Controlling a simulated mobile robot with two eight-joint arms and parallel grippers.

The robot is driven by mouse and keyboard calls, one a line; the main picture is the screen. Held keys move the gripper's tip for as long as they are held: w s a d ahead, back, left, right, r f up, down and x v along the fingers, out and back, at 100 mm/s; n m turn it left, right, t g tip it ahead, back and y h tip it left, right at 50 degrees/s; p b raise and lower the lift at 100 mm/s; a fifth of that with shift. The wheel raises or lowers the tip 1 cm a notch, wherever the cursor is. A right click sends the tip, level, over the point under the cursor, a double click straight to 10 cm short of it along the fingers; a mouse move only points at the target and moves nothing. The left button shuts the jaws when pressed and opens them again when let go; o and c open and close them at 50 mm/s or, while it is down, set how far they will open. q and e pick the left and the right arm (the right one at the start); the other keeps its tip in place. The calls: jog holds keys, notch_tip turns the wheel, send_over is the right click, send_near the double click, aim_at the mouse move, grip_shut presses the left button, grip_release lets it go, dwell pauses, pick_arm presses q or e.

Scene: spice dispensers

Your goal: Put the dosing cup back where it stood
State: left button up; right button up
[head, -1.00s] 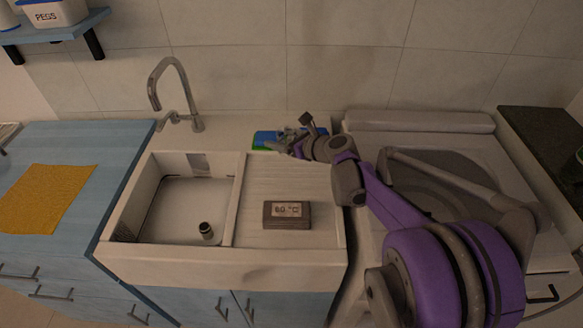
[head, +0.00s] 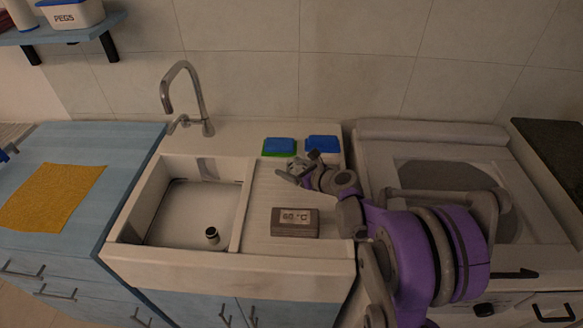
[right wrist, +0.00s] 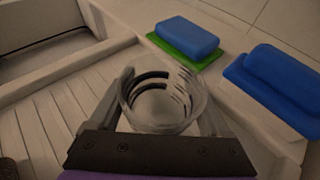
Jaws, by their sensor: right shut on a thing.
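The dosing cup (right wrist: 160,98) is a clear, round cup with dark ring marks. My right gripper (head: 298,167) is shut on it; in the right wrist view the two fingers (right wrist: 162,108) grip it from both sides. The cup is above the ribbed drainboard (head: 265,195) of the sink, in front of two blue blocks. In the head view the cup is too small and covered to make out clearly. My left gripper does not show.
A blue block on a green base (head: 279,147) and another blue block (head: 322,143) lie at the back of the sink top.

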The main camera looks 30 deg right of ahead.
jog(key=o, duration=1.4)
jog(key=shift+c, duration=0.2)
jog(key=shift+s+d+r, duration=0.1)
jog(key=shift+s+r, duration=0.15)
jog(key=shift+s, duration=0.05)
jog(key=v, duration=1.1)
jog(key=shift+s, duration=0.2)
